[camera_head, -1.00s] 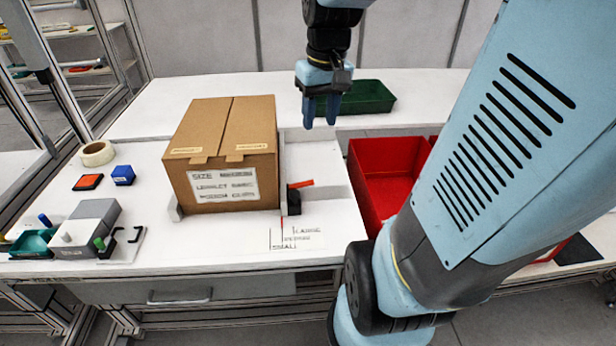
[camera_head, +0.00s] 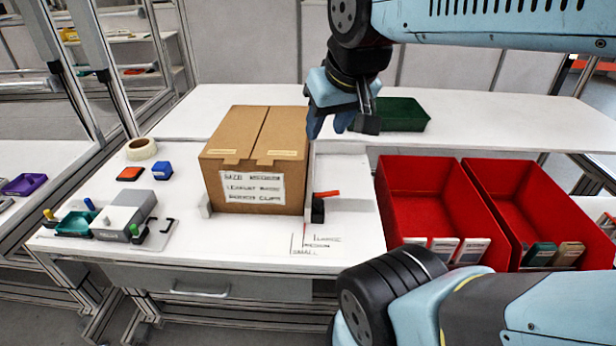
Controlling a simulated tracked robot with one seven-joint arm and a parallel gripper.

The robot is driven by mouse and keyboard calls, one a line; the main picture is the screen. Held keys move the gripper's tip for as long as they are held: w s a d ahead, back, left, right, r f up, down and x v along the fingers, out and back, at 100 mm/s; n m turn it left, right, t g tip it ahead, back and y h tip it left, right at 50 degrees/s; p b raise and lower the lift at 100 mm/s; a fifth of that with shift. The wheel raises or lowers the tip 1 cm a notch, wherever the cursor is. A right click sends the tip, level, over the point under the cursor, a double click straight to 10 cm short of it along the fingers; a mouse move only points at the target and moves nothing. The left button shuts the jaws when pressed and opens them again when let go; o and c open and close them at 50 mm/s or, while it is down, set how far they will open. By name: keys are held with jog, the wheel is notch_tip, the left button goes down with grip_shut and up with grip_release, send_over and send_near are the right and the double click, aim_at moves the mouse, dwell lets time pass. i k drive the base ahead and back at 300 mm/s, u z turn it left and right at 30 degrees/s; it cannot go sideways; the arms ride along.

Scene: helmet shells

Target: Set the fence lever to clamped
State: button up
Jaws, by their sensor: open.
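The fence lever (camera_head: 328,194) is a short red handle on a black block (camera_head: 318,210), at the right of the cardboard box. It points right and slightly up. The white fence (camera_head: 342,172) stands along the box's right side. The cardboard box (camera_head: 262,190) is closed and labelled, with a low white stop at its left front corner. My gripper (camera_head: 328,125) is open and empty, above and behind the lever by the box's back right corner. It is apart from the lever.
Size lines marked small to large (camera_head: 316,244) lie in front of the lever. Two red bins (camera_head: 432,205) stand at the right, and a green tray (camera_head: 404,116) behind. A grey device (camera_head: 125,214), tape roll (camera_head: 141,149), blue block (camera_head: 162,170) and orange pad (camera_head: 130,174) lie left.

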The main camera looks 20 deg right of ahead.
aim_at(332, 194)
jog(key=k, duration=0.85)
jog(key=z, duration=0.35)
jog(key=i, duration=0.5)
jog(key=u, duration=0.05)
